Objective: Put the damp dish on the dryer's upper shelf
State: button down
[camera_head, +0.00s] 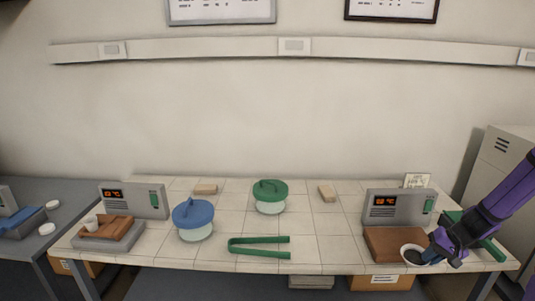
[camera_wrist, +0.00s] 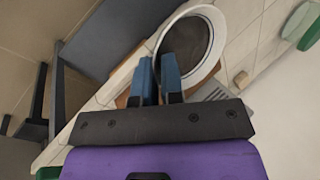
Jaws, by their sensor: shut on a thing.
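A white round dish with a dark inside (camera_head: 413,255) is at the right end of the bench, in front of the right furnace unit. It shows large in the wrist view (camera_wrist: 217,38). My gripper (camera_head: 428,256) comes in from the right and is shut on the dish's rim. Its two blue fingers (camera_wrist: 158,64) overlap the near side of the dish in the wrist view. The dish looks close to the brown block; whether it touches is unclear. I cannot make out a dryer or its shelf.
The right furnace unit (camera_head: 398,206) has a lit display and a brown block (camera_head: 382,241). Another unit (camera_head: 135,200) stands left. Blue-lidded (camera_head: 193,213) and green-lidded (camera_head: 270,192) jars and green tongs (camera_head: 260,240) occupy the middle. A grey cabinet (camera_head: 498,165) stands right.

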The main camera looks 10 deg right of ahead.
jog(key=w+a+n+g, duration=0.1)
jog(key=w+a, duration=0.3)
jog(key=a, duration=0.5)
jog(key=w+a+n+g, duration=0.1)
jog(key=w+a+n, duration=0.2)
jog(key=a, duration=0.6)
jog(key=w+a+n+g+y, duration=0.1)
jog(key=w+a+n, duration=0.1)
jog(key=w+a, duration=0.4)
jog(key=a, duration=0.4)
jog(key=shift+f+n, duration=0.4)
jog(key=shift+a, duration=0.15)
